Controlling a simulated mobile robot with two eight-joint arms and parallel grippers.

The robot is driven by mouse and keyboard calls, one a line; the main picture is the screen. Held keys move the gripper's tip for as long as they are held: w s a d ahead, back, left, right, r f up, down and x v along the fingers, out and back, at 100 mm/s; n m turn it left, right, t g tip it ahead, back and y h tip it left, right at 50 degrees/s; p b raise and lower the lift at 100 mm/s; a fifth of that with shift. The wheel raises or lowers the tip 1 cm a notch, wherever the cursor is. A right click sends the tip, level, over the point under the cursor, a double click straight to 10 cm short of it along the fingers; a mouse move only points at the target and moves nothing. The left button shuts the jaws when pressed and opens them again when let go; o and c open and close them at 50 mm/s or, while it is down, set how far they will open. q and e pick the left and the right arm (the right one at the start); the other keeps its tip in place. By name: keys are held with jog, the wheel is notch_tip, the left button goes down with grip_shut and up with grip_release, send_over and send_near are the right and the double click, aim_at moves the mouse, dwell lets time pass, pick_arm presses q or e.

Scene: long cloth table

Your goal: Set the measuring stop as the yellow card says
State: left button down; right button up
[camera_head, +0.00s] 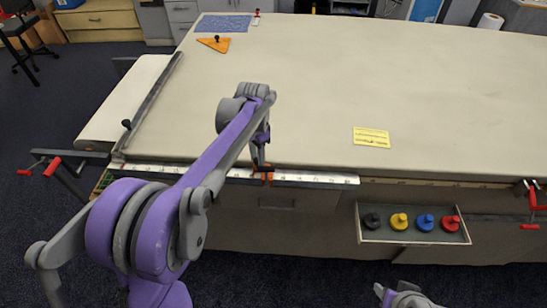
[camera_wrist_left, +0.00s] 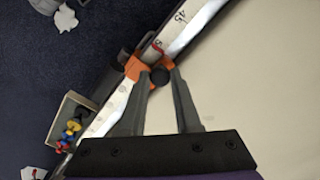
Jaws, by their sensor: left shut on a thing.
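The measuring stop (camera_head: 267,173) is orange with a red pointer, on the white scale rail (camera_head: 315,178) along the table's front edge. It also shows in the left wrist view (camera_wrist_left: 134,68), where a "45" can be read further along the rail. My left gripper (camera_head: 259,160) is at the stop, its two fingers (camera_wrist_left: 160,78) shut around the stop's black knob. The yellow card (camera_head: 371,137) lies flat on the table to the right of the stop; its writing is too small to read. Only a grey piece of my right arm shows at the bottom edge; its gripper is out of view.
A tray (camera_head: 413,238) with black, yellow, blue and red knobs hangs on the table's front, right of the stop. Red-handled clamps (camera_head: 531,205) sit at the front edge. The tabletop's middle is clear.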

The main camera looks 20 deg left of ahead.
pick_arm(q)
jog(key=c, duration=0.6)
grip_release()
notch_tip(320, 180, up, 11)
jog(key=shift+p, duration=0.35)
jog(key=shift+s+f, duration=0.1)
jog(key=s+d+f+n+t, duration=0.1)
jog(key=s+d+f+n, duration=0.1)
jog(key=s, duration=0.6)
jog(key=s+d+f+n+t+p, duration=0.1)
jog(key=s+d+f+n+t, duration=0.1)
jog(key=s+f, duration=0.3)
jog(key=s+d+f+n+t, duration=0.1)
jog(key=s+d+f+t, duration=0.1)
jog(key=s, duration=0.9)
jog(key=shift+d+f+n, duration=0.4)
jog(key=shift+d+f, duration=0.1)
jog(key=shift+f, duration=0.15)
